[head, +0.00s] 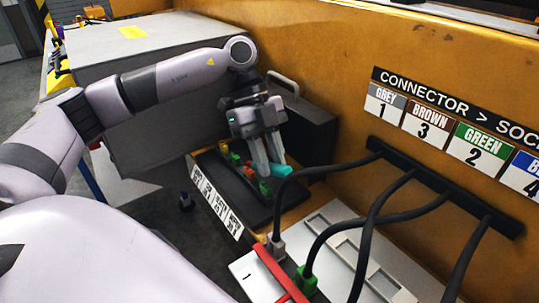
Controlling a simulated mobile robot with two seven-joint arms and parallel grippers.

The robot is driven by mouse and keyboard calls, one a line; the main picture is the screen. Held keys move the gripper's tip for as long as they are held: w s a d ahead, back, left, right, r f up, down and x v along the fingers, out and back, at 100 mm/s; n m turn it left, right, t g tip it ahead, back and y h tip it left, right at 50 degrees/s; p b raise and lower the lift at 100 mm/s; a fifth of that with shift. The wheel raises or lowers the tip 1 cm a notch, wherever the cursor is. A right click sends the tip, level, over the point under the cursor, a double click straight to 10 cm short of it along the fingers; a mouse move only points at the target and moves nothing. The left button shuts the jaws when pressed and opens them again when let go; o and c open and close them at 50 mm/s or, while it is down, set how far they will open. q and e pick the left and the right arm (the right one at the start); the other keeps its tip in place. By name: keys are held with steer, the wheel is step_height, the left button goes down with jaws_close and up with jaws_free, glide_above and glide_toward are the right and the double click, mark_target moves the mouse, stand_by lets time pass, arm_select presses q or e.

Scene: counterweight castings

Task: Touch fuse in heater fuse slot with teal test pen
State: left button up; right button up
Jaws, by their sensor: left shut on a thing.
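My left gripper (273,152) reaches down over the black fuse block (229,187) and is shut on the teal test pen (276,171). Only a short teal part of the pen shows at the fingertips, above the right side of the block. White labels (216,203) run along the block's front edge, too small to read, so I cannot tell the heater slot. Pen contact with a fuse cannot be told. My right gripper is out of view.
A dark case with a handle (305,128) stands behind the block. Black cables (376,215) hang from a wall rail (442,187) to plugs on a grey panel (340,240) at the right. A red bar (280,274) lies near. A large grey box (150,105) stands at the left.

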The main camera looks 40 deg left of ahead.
arm_select(q)
steer(key=shift+f, duration=0.45)
stand_by(0.3)
steer(key=shift+f, duration=0.1)
stand_by(2.1)
step_height(320, 180, up, 3)
steer(key=p, duration=0.3)
steer(key=shift+r+p, duration=0.9)
steer(key=shift+r, duration=0.2)
steer(key=shift+r+p, duration=0.3)
steer(key=shift+r, duration=0.2)
